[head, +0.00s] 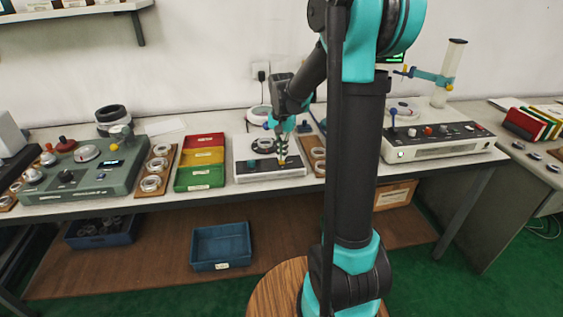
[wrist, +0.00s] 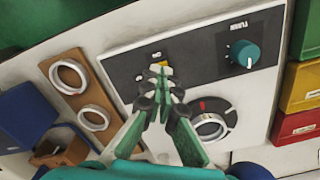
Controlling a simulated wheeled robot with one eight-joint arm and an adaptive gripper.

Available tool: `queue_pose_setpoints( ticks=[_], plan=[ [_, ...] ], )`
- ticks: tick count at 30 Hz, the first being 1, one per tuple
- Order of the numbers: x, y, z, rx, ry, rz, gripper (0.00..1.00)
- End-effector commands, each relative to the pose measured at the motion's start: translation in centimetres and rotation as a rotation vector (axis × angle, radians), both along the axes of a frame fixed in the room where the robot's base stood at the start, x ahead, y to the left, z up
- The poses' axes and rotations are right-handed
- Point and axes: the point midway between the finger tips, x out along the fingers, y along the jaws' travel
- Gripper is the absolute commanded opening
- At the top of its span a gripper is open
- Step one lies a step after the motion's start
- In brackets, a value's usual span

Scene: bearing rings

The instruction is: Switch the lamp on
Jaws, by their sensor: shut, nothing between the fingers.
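A white box with a black control panel (head: 270,164) stands at the bench's front edge in the middle of the head view. In the head view my gripper (head: 283,157) points down at the panel. I cannot make out a lit lamp.
Red, yellow and green bins (head: 201,163) stand left of the box. A brown board with rings (wrist: 82,92) lies beside it. A green machine (head: 85,168) is at far left, a white console (head: 440,142) to the right. A blue crate (head: 221,246) sits below.

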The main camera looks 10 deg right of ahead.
Motion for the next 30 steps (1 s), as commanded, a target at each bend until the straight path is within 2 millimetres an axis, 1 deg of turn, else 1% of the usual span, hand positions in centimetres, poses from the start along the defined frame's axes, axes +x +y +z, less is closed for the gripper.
queue_pose_setpoints(
  ticks=[16,30],
  plan=[
    [0.0,0.0,-0.04,0.0,0.0,0.0,0.0],
    [0.02,0.0,-0.68,0.0,0.0,0.0,0.0]
  ],
)
